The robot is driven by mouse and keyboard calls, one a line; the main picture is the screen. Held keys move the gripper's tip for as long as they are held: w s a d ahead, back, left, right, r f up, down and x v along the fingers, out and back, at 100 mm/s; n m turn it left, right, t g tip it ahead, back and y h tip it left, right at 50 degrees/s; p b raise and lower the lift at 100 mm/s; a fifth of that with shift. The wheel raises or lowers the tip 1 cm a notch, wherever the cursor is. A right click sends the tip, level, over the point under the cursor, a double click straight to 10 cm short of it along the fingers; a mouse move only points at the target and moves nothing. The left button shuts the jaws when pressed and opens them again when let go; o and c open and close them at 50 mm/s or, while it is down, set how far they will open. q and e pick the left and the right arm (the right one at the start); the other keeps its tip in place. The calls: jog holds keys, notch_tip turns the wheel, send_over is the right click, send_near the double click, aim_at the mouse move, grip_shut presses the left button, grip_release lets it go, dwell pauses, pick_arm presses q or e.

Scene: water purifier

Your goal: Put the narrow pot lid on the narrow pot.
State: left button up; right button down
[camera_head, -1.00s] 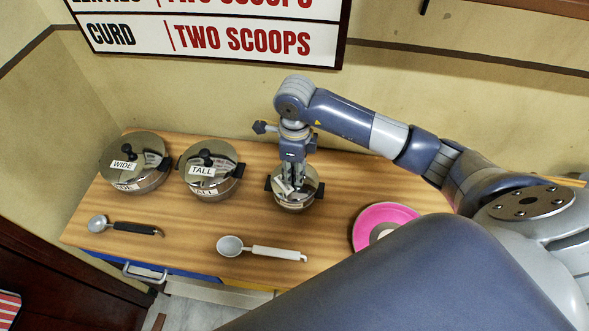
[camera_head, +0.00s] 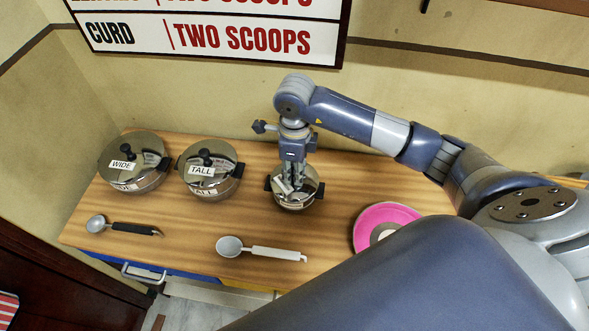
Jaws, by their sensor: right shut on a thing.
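The narrow pot (camera_head: 294,203) stands on the wooden counter, right of the pot marked TALL. Its shiny narrow pot lid (camera_head: 312,188) lies at the top of the pot, level as far as I can see. My right gripper (camera_head: 293,182) points straight down over the lid's middle and is shut on the lid, at what looks like its knob. The fingers and a white label hide the knob and part of the lid. I cannot tell whether the lid's rim is fully seated. My left gripper is not in view.
The lidded TALL pot (camera_head: 209,184) and lidded WIDE pot (camera_head: 134,177) stand to the left. A black-handled scoop (camera_head: 122,227) and a white-handled scoop (camera_head: 260,249) lie in front. A pink plate (camera_head: 370,222) lies to the right, partly behind my arm. A wall is behind.

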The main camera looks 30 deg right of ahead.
jog(key=shift+f+b, duration=0.6)
jog(key=shift+f, duration=0.05)
jog(key=c, duration=1.7)
grip_release()
jog(key=shift+r, duration=0.1)
jog(key=shift+r+p, duration=3.3)
jog(key=shift+r, duration=2.15)
